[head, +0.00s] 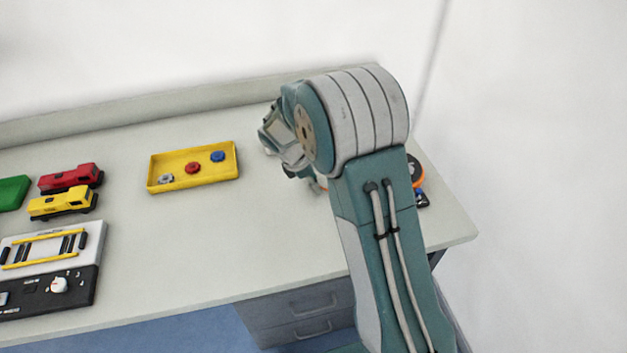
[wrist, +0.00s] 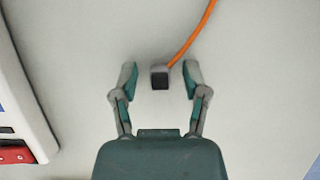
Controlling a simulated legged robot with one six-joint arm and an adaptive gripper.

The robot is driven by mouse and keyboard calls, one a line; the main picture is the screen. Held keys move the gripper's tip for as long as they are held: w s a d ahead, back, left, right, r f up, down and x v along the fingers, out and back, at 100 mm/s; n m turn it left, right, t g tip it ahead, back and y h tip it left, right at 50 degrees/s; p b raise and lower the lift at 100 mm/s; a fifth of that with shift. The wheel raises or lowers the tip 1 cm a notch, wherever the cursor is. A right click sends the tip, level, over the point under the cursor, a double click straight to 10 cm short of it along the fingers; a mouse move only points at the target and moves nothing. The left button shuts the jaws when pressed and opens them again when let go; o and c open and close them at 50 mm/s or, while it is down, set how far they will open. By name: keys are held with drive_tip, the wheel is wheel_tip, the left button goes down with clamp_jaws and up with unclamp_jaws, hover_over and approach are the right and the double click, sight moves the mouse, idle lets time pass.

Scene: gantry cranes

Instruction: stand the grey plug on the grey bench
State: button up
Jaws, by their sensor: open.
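The grey plug (wrist: 159,77) shows in the wrist view with a dark square face, and an orange cable runs up and right from it. It is over or on the pale grey bench (wrist: 245,100); I cannot tell its exact height or whether it stands upright. My gripper (wrist: 160,68) is open, with one finger on each side of the plug and a gap on both sides. In the head view my arm hides the plug and most of the gripper; the bench (head: 230,235) runs across the picture.
A yellow tray (head: 193,188) holds several small coloured pieces. Red (head: 70,177) and yellow (head: 62,202) toy trucks and a black panel (head: 45,293) are at the left. An orange item (head: 417,174) shows behind my arm. The bench middle is clear.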

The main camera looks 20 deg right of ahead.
drive_tip(key=v, duration=1.2)
drive_tip(key=s+d+r+m+t+y, duration=0.2)
drive_tip(key=s+d+r+m+y, duration=0.15)
drive_tip(key=s+r+m, duration=0.6)
drive_tip(key=s+d+r+m+t+y, duration=0.1)
drive_tip(key=s+m+t, duration=0.2)
drive_tip(key=s+m, duration=0.5)
drive_tip(key=s, duration=1)
drive_tip(key=shift+d+r+t, duration=0.2)
drive_tip(key=shift+r+t, duration=0.05)
drive_tip(key=shift+t, duration=0.05)
drive_tip(key=shift+s+m, duration=0.1)
drive_tip(key=shift+m, duration=0.15)
